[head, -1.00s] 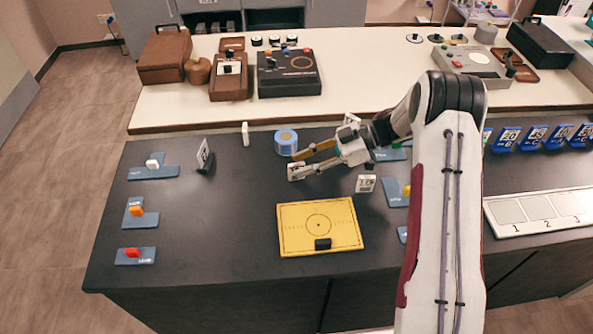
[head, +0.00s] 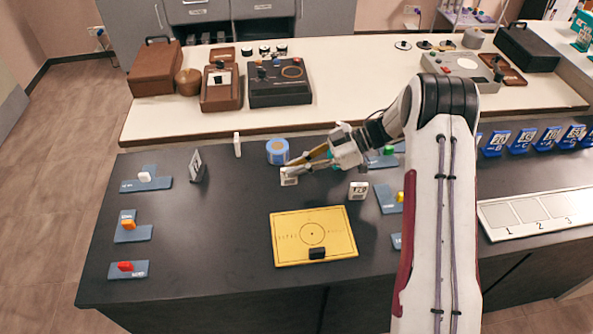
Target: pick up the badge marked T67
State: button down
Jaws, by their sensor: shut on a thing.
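My gripper (head: 289,168) is shut on a small white badge (head: 289,179) near the middle of the dark table. The badge has dark marks on its face, too small for me to read. Its upper part is between the fingertips, and I cannot tell whether its bottom touches the table. Another white badge (head: 358,190) with dark marks stands to the right of my gripper. A marked badge (head: 196,166) in a dark holder stands at the left. A narrow white piece (head: 237,144) stands upright, seen edge-on, near the back edge. I cannot surely read T67 on any of them.
A blue tape roll (head: 278,151) stands just behind my fingertips. A yellow board (head: 285,250) with a black block lies in front. Blue-grey plates with coloured knobs lie at the left (head: 131,232) and right. A white numbered tray (head: 530,228) is at the far right.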

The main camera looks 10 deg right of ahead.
notch_tip(320, 180, up, 8)
jog(key=shift+r, duration=0.1)
dwell(0.4)
dwell(0.5)
